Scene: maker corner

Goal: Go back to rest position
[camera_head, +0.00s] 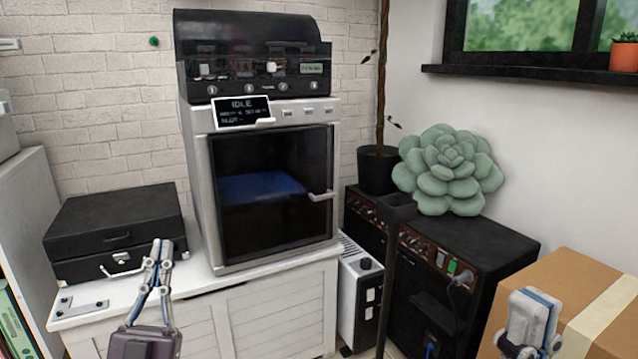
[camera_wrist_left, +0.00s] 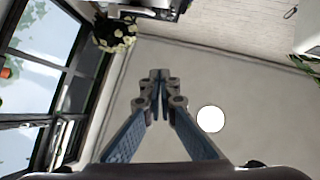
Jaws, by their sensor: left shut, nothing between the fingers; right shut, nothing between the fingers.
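My left gripper (camera_head: 161,254) is shut and empty. In the head view it stands upright in front of the white cabinet and the black case. In the left wrist view its fingertips (camera_wrist_left: 158,76) meet, with nothing between them. My right gripper (camera_head: 533,305) is shut and empty at the lower right, in front of the cardboard box. The lower parts of both arms are cut off by the frame edge.
A 3D printer (camera_head: 270,190) with a closed door and a black case (camera_head: 115,232) stand on a white cabinet (camera_head: 270,312). A black unit (camera_head: 500,235) bears a green succulent-shaped object (camera_head: 450,170). A cardboard box (camera_head: 570,280) is at right.

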